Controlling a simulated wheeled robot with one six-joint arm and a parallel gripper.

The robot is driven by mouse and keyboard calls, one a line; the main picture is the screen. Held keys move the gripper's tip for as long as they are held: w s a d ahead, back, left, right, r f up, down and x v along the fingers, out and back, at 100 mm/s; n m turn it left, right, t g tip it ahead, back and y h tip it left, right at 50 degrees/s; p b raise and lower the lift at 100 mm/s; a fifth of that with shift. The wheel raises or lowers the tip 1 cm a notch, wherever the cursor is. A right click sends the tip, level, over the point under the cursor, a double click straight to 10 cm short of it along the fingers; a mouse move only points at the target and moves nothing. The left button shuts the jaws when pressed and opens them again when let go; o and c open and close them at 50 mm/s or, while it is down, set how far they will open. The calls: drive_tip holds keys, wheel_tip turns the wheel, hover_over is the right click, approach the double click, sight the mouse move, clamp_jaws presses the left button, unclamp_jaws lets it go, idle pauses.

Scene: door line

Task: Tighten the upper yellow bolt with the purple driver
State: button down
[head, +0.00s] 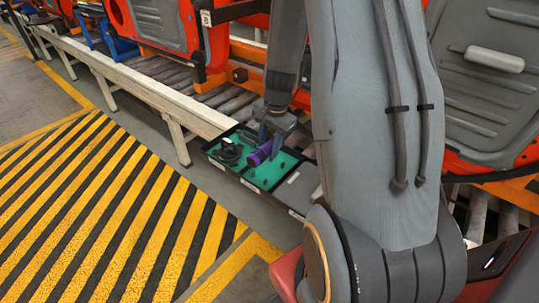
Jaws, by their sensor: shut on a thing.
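The purple driver (259,155) shows over a green-lined tray (263,178) in the head view, tilted in the picture. My gripper (268,146) points down and is shut on the driver near its upper right end. Whether the driver still touches the tray I cannot tell. My own arm covers the right middle of the view and hides part of the scene behind it. I cannot make out the upper yellow bolt in this view.
A dark coiled item (229,151) and small dark pieces lie in the tray. Red door shells with grey panels (490,75) stand along a roller conveyor with a pale rail (150,88). The striped floor (110,215) at left is clear.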

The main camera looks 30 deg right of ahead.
drive_tip(key=w+r+t+p, duration=0.1)
drive_tip(key=w+r, duration=0.2)
drive_tip(key=r, duration=0.5)
drive_tip(key=w+r+t+p, duration=0.1)
drive_tip(key=w+r, duration=0.1)
drive_tip(key=r, duration=0.6)
drive_tip(key=a+r+t+y+p, duration=0.1)
drive_tip(key=a+r+t+p, duration=0.15)
drive_tip(key=r, duration=1.75)
drive_tip(key=a+r+t+y+p, duration=0.15)
drive_tip(key=a+r, duration=0.25)
drive_tip(key=r, duration=1.6)
drive_tip(key=shift+h, duration=0.45)
drive_tip(key=shift+w+d+f, duration=0.1)
drive_tip(key=shift+w+d, duration=0.15)
drive_tip(key=shift+d, duration=0.6)
drive_tip(key=shift+w+d+r, duration=0.1)
drive_tip(key=shift+w+d, duration=0.15)
drive_tip(key=shift+d, duration=0.55)
drive_tip(key=shift+w+d+f, duration=0.1)
drive_tip(key=shift+w+d, duration=0.15)
drive_tip(key=shift+d, duration=0.6)
drive_tip(key=shift+w+d+p, duration=0.3)
drive_tip(key=shift+d+p, duration=0.25)
drive_tip(key=shift+d, duration=0.4)
drive_tip(key=shift+a, duration=0.1)
drive_tip(key=s+a, duration=0.2)
drive_tip(key=a, duration=0.4)
drive_tip(key=shift+s+a, duration=0.2)
drive_tip(key=shift+a, duration=0.05)
